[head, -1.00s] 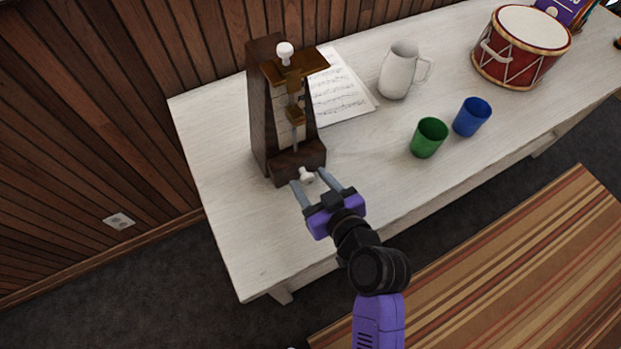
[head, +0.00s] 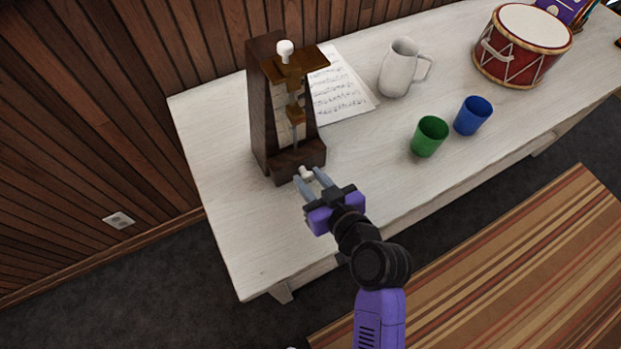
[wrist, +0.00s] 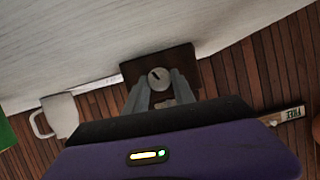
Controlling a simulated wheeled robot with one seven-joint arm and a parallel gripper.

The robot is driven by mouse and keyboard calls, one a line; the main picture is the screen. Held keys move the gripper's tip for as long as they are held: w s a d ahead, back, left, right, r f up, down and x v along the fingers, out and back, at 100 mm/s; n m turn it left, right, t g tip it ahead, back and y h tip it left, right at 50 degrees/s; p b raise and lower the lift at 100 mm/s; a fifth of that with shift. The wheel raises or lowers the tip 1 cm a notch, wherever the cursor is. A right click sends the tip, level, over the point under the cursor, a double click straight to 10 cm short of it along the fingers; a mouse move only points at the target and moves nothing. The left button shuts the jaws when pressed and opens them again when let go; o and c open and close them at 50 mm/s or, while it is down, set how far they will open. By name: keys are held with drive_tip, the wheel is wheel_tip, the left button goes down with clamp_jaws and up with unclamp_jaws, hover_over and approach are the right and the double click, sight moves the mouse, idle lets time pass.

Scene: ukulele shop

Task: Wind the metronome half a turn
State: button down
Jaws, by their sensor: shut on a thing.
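The metronome (head: 272,115) is a dark wooden case standing upright at the left end of the white table, with a brass pendulum weight and a white knob on top. A small pale winding key (head: 305,173) sticks out low on its front. My gripper (head: 309,179) is in front of the case with its two grey fingers shut on the key. In the wrist view, the key's round end (wrist: 159,79) with a dark slot shows between the fingers, against the dark metronome base (wrist: 136,69).
The white table (head: 222,205) is bare left of the metronome. Sheet music (head: 345,92) lies behind it on the right. A white mug (head: 397,70), a green cup (head: 429,137), a blue cup (head: 472,116) and a red drum (head: 520,50) stand farther right.

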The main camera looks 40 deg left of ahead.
drive_tip(key=shift+w+d+f+m+g+y+b, duration=0.1)
drive_tip(key=shift+m+g+y+b, duration=0.35)
drive_tip(key=shift+m, duration=0.45)
drive_tip(key=shift+w+m+g+y+b, duration=0.1)
drive_tip(key=shift+m+g+y+b, duration=0.15)
drive_tip(key=shift+m+g+b, duration=0.5)
drive_tip(key=shift+m, duration=0.25)
drive_tip(key=c, duration=1.1)
unclamp_jaws()
drive_tip(key=shift+v, duration=3.95)
